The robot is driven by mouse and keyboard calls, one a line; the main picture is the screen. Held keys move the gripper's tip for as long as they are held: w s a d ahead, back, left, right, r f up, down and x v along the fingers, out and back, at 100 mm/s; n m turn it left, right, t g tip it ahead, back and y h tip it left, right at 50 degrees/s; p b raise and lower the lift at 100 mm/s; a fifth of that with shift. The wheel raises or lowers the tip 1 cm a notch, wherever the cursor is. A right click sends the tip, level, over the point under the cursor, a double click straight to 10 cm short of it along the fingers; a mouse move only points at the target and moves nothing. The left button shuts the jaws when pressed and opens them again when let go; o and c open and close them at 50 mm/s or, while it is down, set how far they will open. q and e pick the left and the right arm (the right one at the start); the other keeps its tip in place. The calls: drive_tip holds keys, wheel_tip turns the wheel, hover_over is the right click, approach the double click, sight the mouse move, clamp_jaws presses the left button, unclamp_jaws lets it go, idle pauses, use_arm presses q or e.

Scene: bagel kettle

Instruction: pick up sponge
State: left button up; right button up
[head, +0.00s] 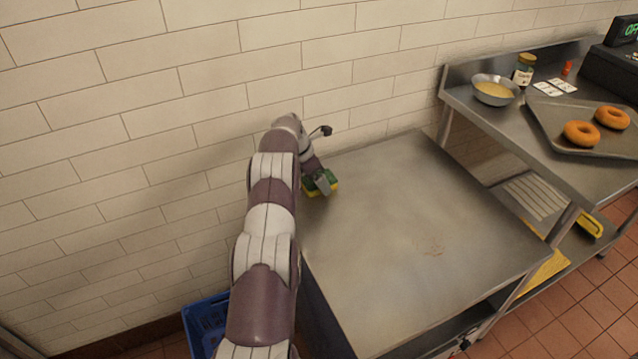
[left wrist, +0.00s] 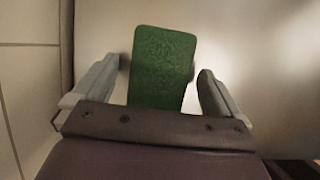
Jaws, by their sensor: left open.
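The sponge (head: 327,181) is green with a yellow part and sits at the far left corner of the steel table (head: 400,235), close to the wall. My left gripper (head: 318,183) is at the sponge in the head view and partly hides it. In the left wrist view the sponge's green face (left wrist: 163,68) lies between the two fingers of my left gripper (left wrist: 160,88). The fingers are open, one on each side, with a narrow gap to the sponge visible on both sides. My right gripper is in neither view.
A tiled wall (head: 200,100) runs behind the table. A blue crate (head: 206,322) stands on the floor at left. At right, a counter holds a bowl (head: 494,90), a jar (head: 524,69) and a tray (head: 560,122) with two bagels. The middle of the table is clear.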

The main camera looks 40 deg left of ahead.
use_arm(q)
drive_tip(key=shift+f, duration=0.15)
idle(0.3)
drive_tip(key=c, duration=1.1)
wheel_tip(320, 180, up, 10)
drive_tip(key=shift+r+p, duration=0.25)
drive_tip(key=shift+p, duration=0.05)
